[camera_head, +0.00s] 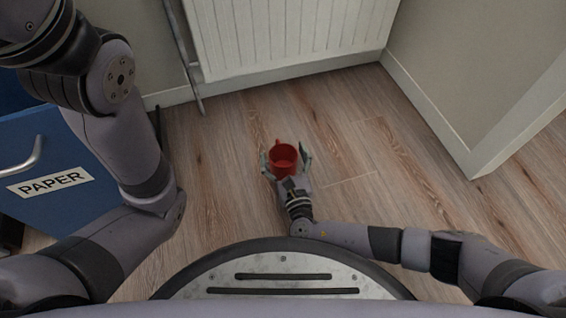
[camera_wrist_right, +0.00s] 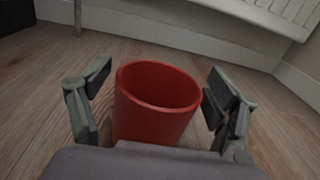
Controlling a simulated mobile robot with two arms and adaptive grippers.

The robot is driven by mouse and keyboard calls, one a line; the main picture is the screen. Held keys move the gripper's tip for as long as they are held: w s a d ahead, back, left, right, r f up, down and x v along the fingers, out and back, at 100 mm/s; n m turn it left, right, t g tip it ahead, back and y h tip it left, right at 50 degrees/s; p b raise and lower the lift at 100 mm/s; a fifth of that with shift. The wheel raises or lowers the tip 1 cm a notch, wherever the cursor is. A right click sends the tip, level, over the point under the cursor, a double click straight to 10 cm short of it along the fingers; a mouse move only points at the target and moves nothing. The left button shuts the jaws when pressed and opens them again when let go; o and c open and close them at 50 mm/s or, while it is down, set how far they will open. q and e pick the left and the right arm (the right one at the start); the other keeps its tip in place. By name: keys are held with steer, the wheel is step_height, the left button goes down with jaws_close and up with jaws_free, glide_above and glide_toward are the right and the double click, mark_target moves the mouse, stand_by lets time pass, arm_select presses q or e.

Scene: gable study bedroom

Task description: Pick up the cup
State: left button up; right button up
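A red cup (camera_head: 284,157) with a handle on its far side stands upright on the wooden floor in the head view. It also shows large in the right wrist view (camera_wrist_right: 156,105), with its open top facing up and its lower part hidden by my gripper's body. My right gripper (camera_head: 285,163) is open, with one finger on each side of the cup. In the right wrist view (camera_wrist_right: 160,100) a gap shows between the cup and the left finger, and the right finger is close to the cup's wall. My left gripper is out of view.
A blue cabinet (camera_head: 75,215) labelled PAPER stands at the left. A white radiator (camera_head: 290,35) hangs on the back wall. A grey wall (camera_head: 460,70) with a white skirting rises at the right. The wooden floor (camera_head: 370,150) around the cup is clear.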

steer(key=c, duration=1.6)
